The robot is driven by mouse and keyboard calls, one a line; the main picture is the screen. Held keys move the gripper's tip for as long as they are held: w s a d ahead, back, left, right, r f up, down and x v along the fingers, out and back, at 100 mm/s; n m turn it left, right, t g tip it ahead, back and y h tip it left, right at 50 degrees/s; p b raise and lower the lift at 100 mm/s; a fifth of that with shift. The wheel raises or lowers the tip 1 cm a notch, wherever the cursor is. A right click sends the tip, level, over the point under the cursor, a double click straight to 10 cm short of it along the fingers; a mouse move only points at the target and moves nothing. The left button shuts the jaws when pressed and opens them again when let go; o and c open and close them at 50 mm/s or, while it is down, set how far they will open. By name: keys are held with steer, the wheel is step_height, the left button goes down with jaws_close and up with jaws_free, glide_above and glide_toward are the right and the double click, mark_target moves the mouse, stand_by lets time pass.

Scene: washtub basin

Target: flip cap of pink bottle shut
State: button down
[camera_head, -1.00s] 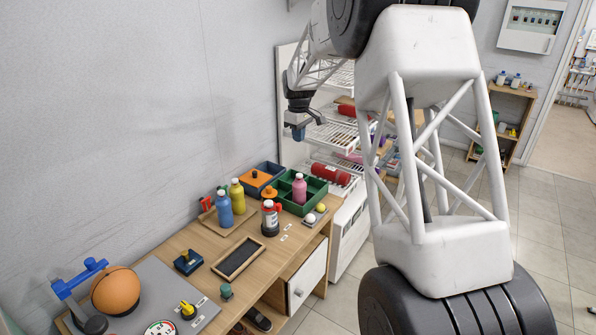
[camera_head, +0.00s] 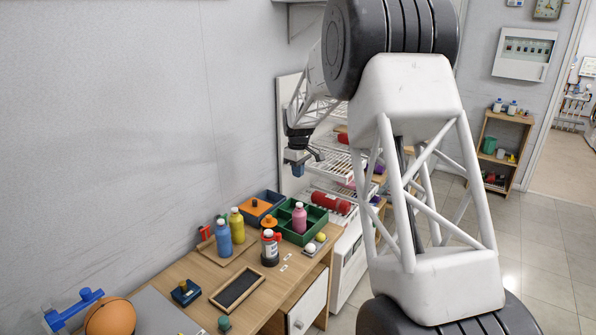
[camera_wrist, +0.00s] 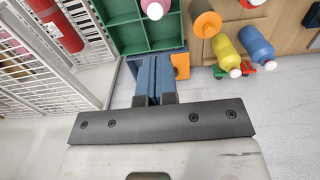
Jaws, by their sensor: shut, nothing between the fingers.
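The pink bottle (camera_head: 299,219) stands upright in the green divided crate on the wooden table. Its top is pale; I cannot tell how the cap sits. In the wrist view only part of the pink bottle (camera_wrist: 155,9) shows, cut off at the top edge. My gripper (camera_head: 298,171) is above and behind the crate, well clear of the bottle. In the wrist view my gripper (camera_wrist: 153,60) has its blue fingers together with nothing between them.
The green crate (camera_wrist: 127,36) borders a blue-and-orange box (camera_head: 262,206). A blue bottle (camera_head: 223,238), a yellow bottle (camera_head: 237,224) and a white-and-black bottle (camera_head: 269,250) stand nearby. A wire rack (camera_wrist: 30,75) holding a red cylinder (camera_head: 331,203) is beside the table.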

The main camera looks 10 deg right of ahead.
mark_target(298, 205)
step_height(298, 205, down, 12)
steer(key=shift+r, duration=0.1)
stand_by(0.5)
steer(key=shift+f, duration=0.7)
steer(key=shift+s+f, duration=0.15)
steer(key=shift+f, duration=0.55)
steer(key=shift+r, duration=0.1)
step_height(298, 205, up, 15)
steer(key=shift+w, duration=0.2)
